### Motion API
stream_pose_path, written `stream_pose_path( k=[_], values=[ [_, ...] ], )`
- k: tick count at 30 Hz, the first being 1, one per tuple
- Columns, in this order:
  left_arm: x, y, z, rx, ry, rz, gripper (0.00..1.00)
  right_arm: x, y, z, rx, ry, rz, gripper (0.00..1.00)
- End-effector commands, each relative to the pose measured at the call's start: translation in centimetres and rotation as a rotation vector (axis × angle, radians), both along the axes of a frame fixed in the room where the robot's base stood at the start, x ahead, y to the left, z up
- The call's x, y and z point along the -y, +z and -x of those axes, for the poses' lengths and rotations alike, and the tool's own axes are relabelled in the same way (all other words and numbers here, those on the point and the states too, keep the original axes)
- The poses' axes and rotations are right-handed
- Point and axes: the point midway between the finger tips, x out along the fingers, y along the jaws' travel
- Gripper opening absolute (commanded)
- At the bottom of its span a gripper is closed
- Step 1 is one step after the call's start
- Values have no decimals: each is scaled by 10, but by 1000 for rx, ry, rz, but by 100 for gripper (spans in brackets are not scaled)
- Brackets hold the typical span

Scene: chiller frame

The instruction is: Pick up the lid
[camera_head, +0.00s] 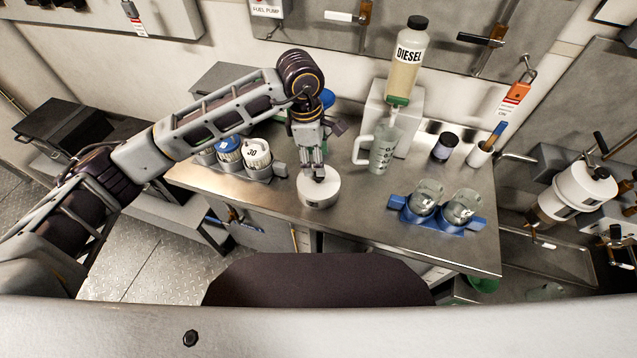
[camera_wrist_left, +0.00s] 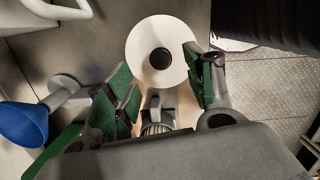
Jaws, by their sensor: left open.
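The lid is a round white disc with a black knob at its centre. My right gripper is not in view.
A clear jug (camera_head: 383,152) stands right of the lid, with a diesel bottle (camera_head: 407,62) behind it. A blue holder (camera_head: 440,222) with two glass jars sits at the right. A rack with containers (camera_head: 258,158) is at the left. A blue funnel (camera_wrist_left: 22,125) stands close by.

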Motion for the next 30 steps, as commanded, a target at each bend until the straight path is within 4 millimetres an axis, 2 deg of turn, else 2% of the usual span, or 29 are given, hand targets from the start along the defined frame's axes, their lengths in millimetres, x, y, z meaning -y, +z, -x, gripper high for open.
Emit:
stream_pose_path(
  k=[4,19,30],
  values=[
    [1,-8,0,1,0,0,54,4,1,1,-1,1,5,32],
    [1,-13,1,-1,-1,0,54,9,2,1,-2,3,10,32],
    [4,-47,2,-2,1,0,54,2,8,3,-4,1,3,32]
  ],
)
